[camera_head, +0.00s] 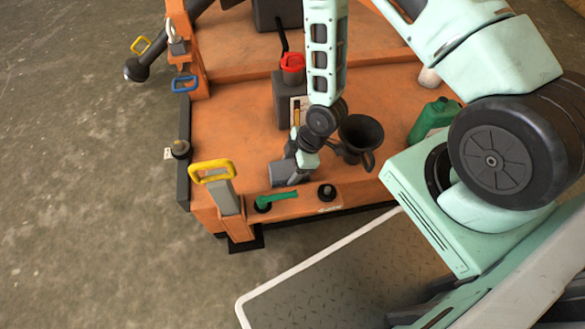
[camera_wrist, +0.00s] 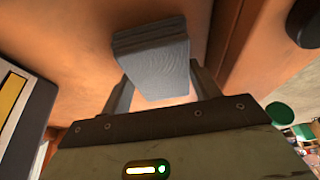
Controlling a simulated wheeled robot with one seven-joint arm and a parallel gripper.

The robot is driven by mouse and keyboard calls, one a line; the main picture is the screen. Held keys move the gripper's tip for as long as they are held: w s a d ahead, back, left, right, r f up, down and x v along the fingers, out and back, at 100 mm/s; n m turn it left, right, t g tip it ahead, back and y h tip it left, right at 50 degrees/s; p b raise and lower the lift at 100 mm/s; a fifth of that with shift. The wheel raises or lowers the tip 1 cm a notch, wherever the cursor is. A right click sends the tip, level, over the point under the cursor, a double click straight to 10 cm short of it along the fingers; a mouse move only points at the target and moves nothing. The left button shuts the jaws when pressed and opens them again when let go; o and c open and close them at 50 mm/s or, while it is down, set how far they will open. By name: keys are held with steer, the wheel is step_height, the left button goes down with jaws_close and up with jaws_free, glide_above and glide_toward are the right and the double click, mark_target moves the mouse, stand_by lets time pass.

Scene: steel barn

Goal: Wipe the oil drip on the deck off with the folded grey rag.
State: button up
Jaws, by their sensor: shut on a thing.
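The folded grey rag (camera_wrist: 155,50) is held between the two fingers of my gripper (camera_wrist: 160,80) in the wrist view. My gripper is shut on it, and the rag sticks out past the fingertips over the orange deck. In the head view my gripper (camera_head: 298,165) points down at the front part of the orange deck (camera_head: 225,120), with the grey rag (camera_head: 281,173) low at its left. I cannot tell whether the rag touches the deck. I cannot make out the oil drip in either view; my arm and gripper cover part of the deck.
A black funnel-like cup (camera_head: 361,131) stands close right of my gripper, and a green jug (camera_head: 433,118) farther right. A yellow handle (camera_head: 211,170) and a green lever (camera_head: 277,198) line the front edge. The deck's left part is clear.

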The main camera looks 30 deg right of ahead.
steer(key=shift+w+d+f+p, duration=0.15)
steer(key=shift+w+d, duration=0.15)
steer(key=shift+w, duration=0.65)
steer(key=shift+w+d+r+p, duration=0.15)
steer(key=shift+w+d, duration=0.2)
steer(key=shift+w, duration=0.55)
steer(key=shift+w+d+f+p, duration=0.15)
steer(key=shift+w+d, duration=0.15)
steer(key=shift+w, duration=0.65)
steer(key=shift+r, duration=0.2)
step_height(320, 180, up, 6)
steer(key=p, duration=0.5)
steer(key=shift+s+f, duration=0.1)
steer(key=shift+r+p, duration=1.4)
steer(key=shift+r, duration=0.1)
